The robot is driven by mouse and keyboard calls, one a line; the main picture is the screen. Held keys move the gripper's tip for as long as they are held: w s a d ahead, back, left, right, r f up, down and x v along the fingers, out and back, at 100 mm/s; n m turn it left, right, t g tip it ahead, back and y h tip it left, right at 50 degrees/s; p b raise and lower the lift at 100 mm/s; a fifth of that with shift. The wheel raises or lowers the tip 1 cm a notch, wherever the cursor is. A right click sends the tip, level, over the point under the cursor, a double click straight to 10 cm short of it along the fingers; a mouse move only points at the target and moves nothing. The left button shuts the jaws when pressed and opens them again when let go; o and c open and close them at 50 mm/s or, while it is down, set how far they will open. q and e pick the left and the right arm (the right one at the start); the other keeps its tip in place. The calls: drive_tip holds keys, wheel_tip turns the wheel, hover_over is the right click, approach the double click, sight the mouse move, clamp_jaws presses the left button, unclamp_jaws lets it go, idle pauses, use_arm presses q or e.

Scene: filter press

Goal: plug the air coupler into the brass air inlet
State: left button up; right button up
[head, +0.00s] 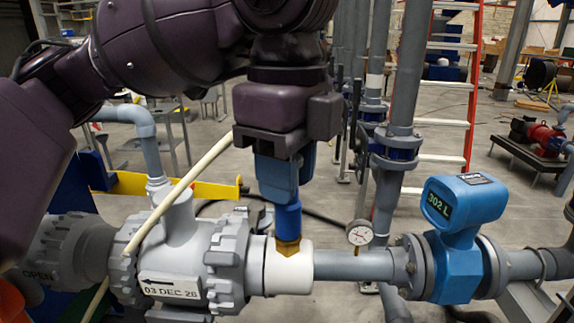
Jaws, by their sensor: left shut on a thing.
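My left gripper (285,182) comes down from above, pointing straight down, and is shut on the blue air coupler (288,222). The coupler is a blue cylinder held upright, its top hidden between the jaws. The brass air inlet (288,247) stands on top of the white pipe sleeve (286,274). The coupler's lower end is directly above the brass and appears to meet it. From this view I cannot tell whether it is seated on the inlet or only touching. My right gripper is not in view.
A large grey flanged valve body (190,240) with a date tag (168,287) stands left of the sleeve. A cream hose or rod (185,182) slants across it. A pressure gauge (359,233) and a blue flow meter (462,208) stand to the right, with vertical pipes behind.

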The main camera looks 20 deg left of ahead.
use_arm(q)
drive_tip(key=shift+f, duration=0.15)
drive_tip(key=o, duration=1)
drive_tip(key=shift+c, duration=0.2)
wheel_tip(320, 180, up, 11)
drive_tip(key=shift+f, duration=0.1)
drive_tip(key=shift+f, duration=0.1)
